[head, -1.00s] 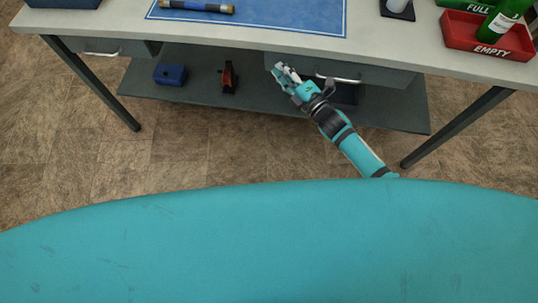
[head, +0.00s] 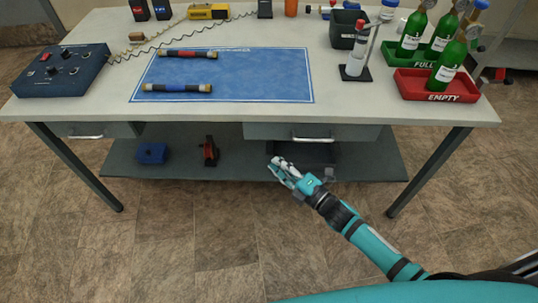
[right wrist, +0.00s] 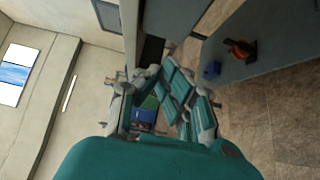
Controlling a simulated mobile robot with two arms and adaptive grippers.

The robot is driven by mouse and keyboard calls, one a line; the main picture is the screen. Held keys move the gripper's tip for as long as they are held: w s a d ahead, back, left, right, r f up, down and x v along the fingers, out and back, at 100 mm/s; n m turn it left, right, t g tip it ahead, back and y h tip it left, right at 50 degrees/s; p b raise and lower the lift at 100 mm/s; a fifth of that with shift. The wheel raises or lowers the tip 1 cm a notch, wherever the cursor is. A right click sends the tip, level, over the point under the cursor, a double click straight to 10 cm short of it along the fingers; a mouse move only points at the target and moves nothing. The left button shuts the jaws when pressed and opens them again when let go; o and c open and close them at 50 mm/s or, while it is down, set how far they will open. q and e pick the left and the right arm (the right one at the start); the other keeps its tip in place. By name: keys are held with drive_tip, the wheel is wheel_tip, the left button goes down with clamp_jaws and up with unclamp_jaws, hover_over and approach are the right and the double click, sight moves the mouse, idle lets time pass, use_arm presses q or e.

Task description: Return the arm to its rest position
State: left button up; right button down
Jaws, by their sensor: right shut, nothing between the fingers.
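My right gripper (head: 280,170) is shut and empty. In the head view it hangs in front of the workbench, below the right drawer (head: 312,138) and near the front edge of the lower shelf (head: 240,170). My teal right arm comes in from the lower right. In the right wrist view the gripper (right wrist: 160,90) fills the middle, with the shelf's red-and-black item (right wrist: 240,50) and blue box (right wrist: 212,70) beyond it. My left gripper does not show.
The workbench (head: 110,112) holds a blue mat (head: 225,78) with two tubes, a control box (head: 62,72), a red EMPTY tray (head: 437,92) and several green bottles (head: 447,65). The floor in front is clear.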

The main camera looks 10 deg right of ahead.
drive_tip(key=s+d+f+m+g+h+p, duration=0.1)
drive_tip(key=s+d+f+m+g+h, duration=0.2)
drive_tip(key=f, duration=0.5)
drive_tip(key=s+d+f+m+h+p, duration=0.1)
drive_tip(key=s+d+f+m+h, duration=0.1)
drive_tip(key=s+d+f+m, duration=0.45)
drive_tip(key=s+d+f+m+g+h+p, duration=0.1)
drive_tip(key=s+f+m+g+h, duration=0.15)
drive_tip(key=f, duration=0.75)
use_arm(q)
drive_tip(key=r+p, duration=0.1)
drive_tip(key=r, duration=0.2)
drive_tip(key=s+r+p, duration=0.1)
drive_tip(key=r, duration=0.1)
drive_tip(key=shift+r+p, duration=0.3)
drive_tip(key=shift+p, duration=0.05)
use_arm(e)
drive_tip(key=s+f+m+g, duration=0.3)
drive_tip(key=s+f, duration=0.1)
drive_tip(key=s, duration=0.6)
drive_tip(key=s+f+m+g+h, duration=0.1)
drive_tip(key=s+f+m+g, duration=0.1)
drive_tip(key=s, duration=0.9)
drive_tip(key=s+f+m+g+h, duration=0.1)
drive_tip(key=s+f+m+g, duration=0.2)
drive_tip(key=s, duration=0.7)
wheel_tip(320, 180, down, 4)
drive_tip(key=shift+s+r+m+g, duration=0.15)
drive_tip(key=shift+m+g, duration=0.2)
drive_tip(key=shift+m, duration=0.65)
